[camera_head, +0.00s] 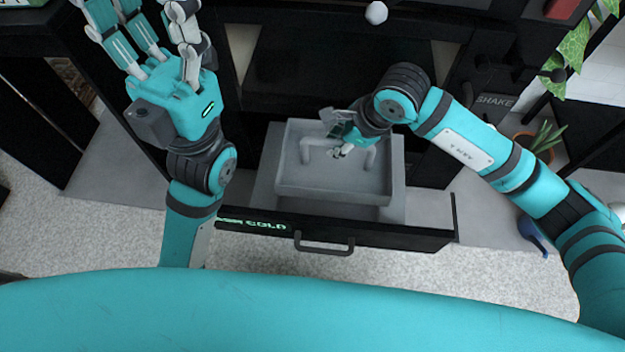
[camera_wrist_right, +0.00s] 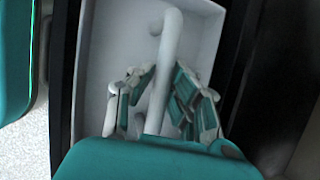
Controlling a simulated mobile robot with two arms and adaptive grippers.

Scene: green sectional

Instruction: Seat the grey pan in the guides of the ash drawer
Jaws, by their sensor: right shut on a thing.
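The grey pan (camera_head: 330,187) is a shallow rectangular tray with a raised bar handle (camera_head: 306,150) inside it. My right gripper (camera_head: 337,150) is shut on that handle; in the right wrist view its fingers (camera_wrist_right: 160,105) lie either side of the pale handle (camera_wrist_right: 169,45). The ash drawer (camera_head: 430,236) is pulled out, its black front and dark pull handle toward me. The pan lies over the drawer's grey inside. The guides are hidden, and I cannot tell whether the pan rests in them or hangs just above. My left gripper (camera_head: 138,22) is open and empty, left of the drawer.
The black stove body (camera_head: 350,25) stands behind the drawer, with a knob marked SHAKE (camera_head: 495,101) at right. A blue object (camera_head: 533,234) and a potted plant (camera_head: 545,138) stand on the right. Pale carpet (camera_head: 110,220) lies in front.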

